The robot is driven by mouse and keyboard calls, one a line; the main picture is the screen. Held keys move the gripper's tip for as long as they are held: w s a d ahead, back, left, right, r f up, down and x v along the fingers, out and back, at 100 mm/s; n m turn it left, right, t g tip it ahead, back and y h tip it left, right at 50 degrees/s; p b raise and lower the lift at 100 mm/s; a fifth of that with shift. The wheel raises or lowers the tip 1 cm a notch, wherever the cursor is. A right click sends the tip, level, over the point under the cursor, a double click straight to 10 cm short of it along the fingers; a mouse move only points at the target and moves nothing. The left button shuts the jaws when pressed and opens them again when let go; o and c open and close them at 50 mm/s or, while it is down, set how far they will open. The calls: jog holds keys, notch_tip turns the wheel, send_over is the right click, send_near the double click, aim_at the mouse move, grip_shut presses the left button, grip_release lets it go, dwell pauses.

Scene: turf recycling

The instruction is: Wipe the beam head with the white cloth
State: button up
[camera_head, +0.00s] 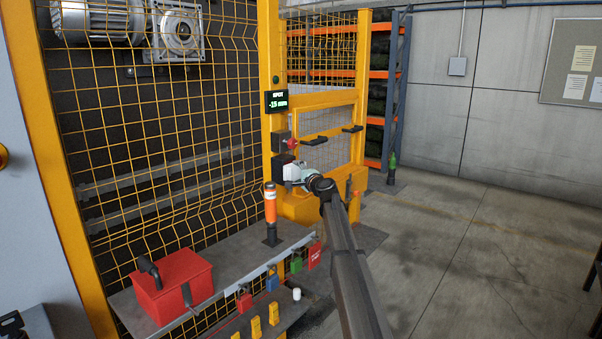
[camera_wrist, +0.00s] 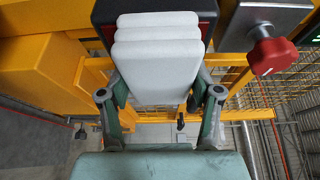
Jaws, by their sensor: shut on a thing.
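The white cloth (camera_wrist: 155,60) is a folded pad of several layers in the wrist view, held between the two fingers of my gripper (camera_wrist: 161,98). The beam head (camera_wrist: 205,12) seems to be the dark box with a red edge right behind the cloth's far end. The cloth covers much of its face; I cannot tell whether they touch. In the head view the cloth (camera_head: 292,172) shows as a small white patch at the tip of my gripper (camera_head: 305,177), in front of the dark box (camera_head: 277,165) on the yellow post.
A red knob (camera_wrist: 272,54) on a grey bracket sits close beside the dark box. A display (camera_head: 276,101) hangs above on the yellow post. Open floor (camera_head: 480,240) lies right.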

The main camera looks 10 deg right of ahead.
aim_at(291, 175)
jog(key=shift+s+a, duration=0.65)
jog(key=shift+a, duration=0.2)
jog(key=shift+s+a, duration=0.65)
jog(key=shift+a, duration=0.15)
jog(key=shift+s+d+b, duration=0.9)
jog(key=shift+s+d, duration=1.15)
jog(key=shift+s, duration=0.2)
jog(key=shift+s+d+b, duration=0.55)
jog(key=shift+s+d, duration=0.4)
jog(key=shift+s, duration=0.2)
